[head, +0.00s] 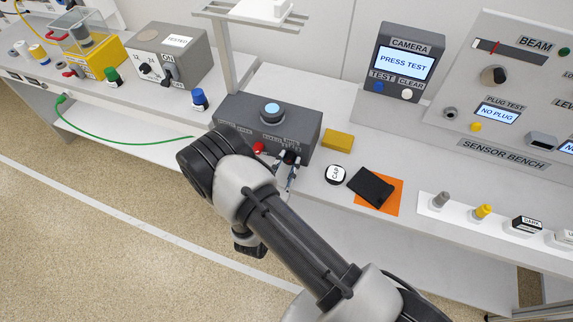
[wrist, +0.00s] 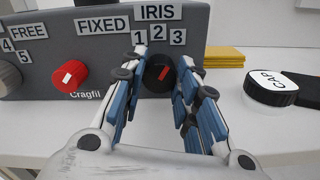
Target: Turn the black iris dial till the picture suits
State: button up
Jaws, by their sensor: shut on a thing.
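The black iris dial (wrist: 158,77) is on the front of a dark grey box (head: 232,108), under the IRIS label and the numbers 1, 2 and 3. Its red mark slants up to the right, toward the 3. My gripper (wrist: 163,80) is shut on the dial, with its blue-padded fingers on either side; the fingers hide part of the dial's sides. In the head view my gripper (head: 289,172) is at the box's front right, partly behind my arm. The camera unit's screen (head: 404,63) reads PRESS TEST, with a blue TEST button and a white CLEAR button below.
A red knob (wrist: 70,76) under the FIXED label is left of the dial. The bench in front is clear.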

dwell(0.4)
jog(key=o, duration=1.1)
jog(key=shift+c, duration=0.2)
jog(key=v, duration=1.2)
